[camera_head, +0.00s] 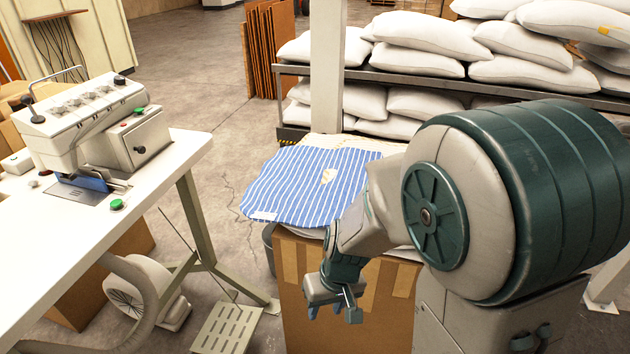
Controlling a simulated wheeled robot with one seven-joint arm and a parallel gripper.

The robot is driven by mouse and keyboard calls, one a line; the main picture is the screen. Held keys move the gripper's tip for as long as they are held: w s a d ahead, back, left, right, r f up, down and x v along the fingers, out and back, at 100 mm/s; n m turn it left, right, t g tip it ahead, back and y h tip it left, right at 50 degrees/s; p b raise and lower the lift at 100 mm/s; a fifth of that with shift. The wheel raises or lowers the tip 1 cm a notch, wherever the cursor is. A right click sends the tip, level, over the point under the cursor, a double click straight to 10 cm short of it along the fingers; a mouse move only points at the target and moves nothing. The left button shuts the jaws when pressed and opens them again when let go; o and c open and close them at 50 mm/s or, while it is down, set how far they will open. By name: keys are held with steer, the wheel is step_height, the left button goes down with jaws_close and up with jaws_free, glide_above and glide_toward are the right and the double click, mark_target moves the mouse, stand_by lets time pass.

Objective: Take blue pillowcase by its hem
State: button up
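The blue pillowcase (300,180) with white stripes lies flat on a pale stack on top of a cardboard box (345,315). A small pale patch shows near its middle and a white label near its lower left edge. Its right part is hidden behind my arm. My gripper (332,312) hangs in front of the box, below and to the right of the pillowcase's near edge, and is apart from the cloth. Its fingers appear spread with nothing between them.
A white table (190,150) with a sewing machine (85,125) stands at the left. A pedal plate (225,328) lies on the floor below. A white post (327,70) and a rack (290,70) of white pillows (430,40) stand behind the box. Open floor lies between table and box.

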step_height(320, 180, down, 10)
steer(key=w+f+n+h, duration=0.1)
steer(key=w+n+h, duration=0.1)
steer(key=h, duration=0.1)
steer(key=n+t+h+b, duration=0.3)
steer(key=n+t+h, duration=0.2)
steer(key=n+t, duration=0.85)
glide_toward(297, 227)
steer(key=shift+w+d+f+m+t+p, duration=0.1)
steer(key=shift+w+d+f+m+t, duration=0.5)
steer(key=shift+w, duration=1.15)
steer(key=shift+w+d+f+m+t+p, duration=0.25)
steer(key=shift+w+d, duration=0.55)
steer(key=shift+w, duration=0.9)
steer(key=shift+w+d+f+m+t, duration=0.4)
steer(key=shift+w+d+m+t, duration=0.25)
steer(key=shift+w, duration=1.1)
jaws_close()
steer(key=shift+r, duration=0.1)
